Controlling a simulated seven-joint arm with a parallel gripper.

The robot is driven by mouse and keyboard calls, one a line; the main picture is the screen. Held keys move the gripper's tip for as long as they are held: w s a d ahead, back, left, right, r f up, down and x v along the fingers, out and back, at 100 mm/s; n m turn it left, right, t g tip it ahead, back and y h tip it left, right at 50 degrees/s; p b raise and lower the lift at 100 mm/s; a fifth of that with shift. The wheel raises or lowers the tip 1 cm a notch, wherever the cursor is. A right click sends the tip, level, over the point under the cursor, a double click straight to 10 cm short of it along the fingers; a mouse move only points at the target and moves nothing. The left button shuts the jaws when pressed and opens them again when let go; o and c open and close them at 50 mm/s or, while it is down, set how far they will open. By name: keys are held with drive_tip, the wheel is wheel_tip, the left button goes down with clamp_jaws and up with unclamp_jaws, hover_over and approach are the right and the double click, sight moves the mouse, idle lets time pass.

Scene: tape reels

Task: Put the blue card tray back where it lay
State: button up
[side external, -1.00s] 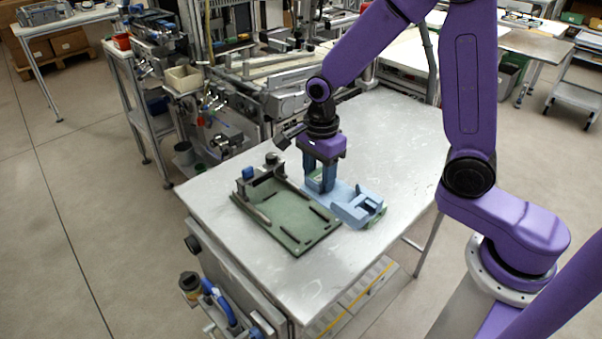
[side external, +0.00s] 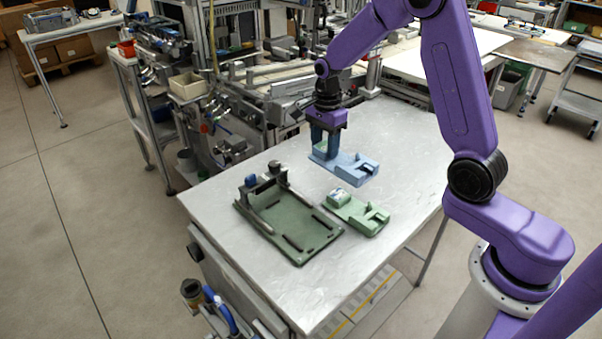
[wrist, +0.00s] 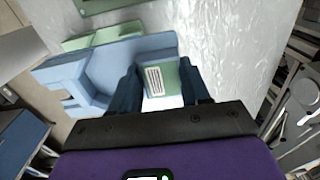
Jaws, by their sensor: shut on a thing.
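The blue card tray (side external: 350,169) is at the middle of the metal table, behind the green tray in the side view. My gripper (side external: 325,150) points down at its left end and is shut on it. In the wrist view the tray (wrist: 105,65) reaches left from my gripper (wrist: 160,72). A green block with a white printed label (wrist: 165,82) shows between the fingers. I cannot tell whether the tray touches the table.
The green tray (side external: 367,222) lies nearer the camera, with a pale-topped block (side external: 338,195) at its left end. A dark green fixture board (side external: 290,225) with rails lies left of it. The table (side external: 390,130) is bare at the back right.

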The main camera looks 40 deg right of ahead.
drive_tip(key=w+f, duration=0.4)
drive_tip(key=w, duration=0.4)
approach(292, 171)
drive_tip(key=shift+s+f, duration=0.65)
drive_tip(key=shift+s, duration=0.15)
drive_tip(key=shift+w+f, duration=0.75)
drive_tip(key=shift+f, duration=1.55)
drive_tip(key=shift+f, duration=0.15)
drive_tip(key=o, duration=1.2)
